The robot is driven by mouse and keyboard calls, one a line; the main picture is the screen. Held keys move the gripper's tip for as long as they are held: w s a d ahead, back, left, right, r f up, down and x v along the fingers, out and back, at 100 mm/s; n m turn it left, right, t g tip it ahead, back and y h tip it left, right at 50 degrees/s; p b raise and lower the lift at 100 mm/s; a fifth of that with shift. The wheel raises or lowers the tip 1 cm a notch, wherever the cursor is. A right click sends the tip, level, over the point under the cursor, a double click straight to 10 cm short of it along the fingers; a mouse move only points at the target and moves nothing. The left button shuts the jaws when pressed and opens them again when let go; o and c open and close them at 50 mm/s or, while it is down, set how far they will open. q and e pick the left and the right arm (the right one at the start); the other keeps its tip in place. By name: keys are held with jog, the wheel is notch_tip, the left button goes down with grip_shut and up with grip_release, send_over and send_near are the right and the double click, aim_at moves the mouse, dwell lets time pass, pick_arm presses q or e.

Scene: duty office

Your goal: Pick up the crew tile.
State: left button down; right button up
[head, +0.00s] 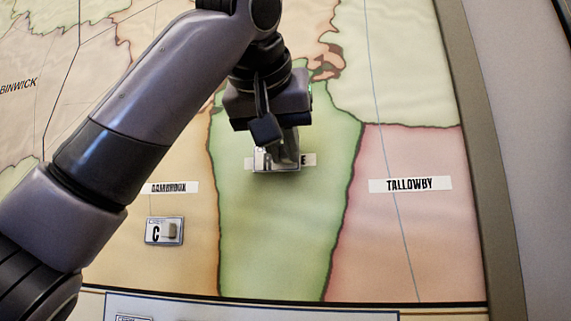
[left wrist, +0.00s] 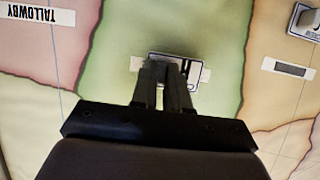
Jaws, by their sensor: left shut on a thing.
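A small light tile with a dark mark (head: 263,160) is in the green region of the map, over that region's name label. It also shows in the left wrist view (left wrist: 172,56), partly hidden by the fingers. My left gripper (head: 286,158) is shut on this tile, its two fingers close together on it in the left wrist view (left wrist: 164,78). I cannot tell whether the tile touches the map. Another tile, marked C (head: 156,236), sits in the orange region with a raised grip on it. My right gripper is not in view.
The wall map has a TALLOWBY label (head: 410,184) in the pink region and another label (head: 170,187) above the C tile. A grey frame (head: 470,120) edges the map at the right. A pale panel (head: 240,306) lies along the bottom.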

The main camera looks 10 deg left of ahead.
pick_arm(q)
jog(key=s+b, duration=0.8)
jog(key=s, duration=1)
jog(key=shift+s, duration=0.2)
jog(key=shift+f, duration=0.1)
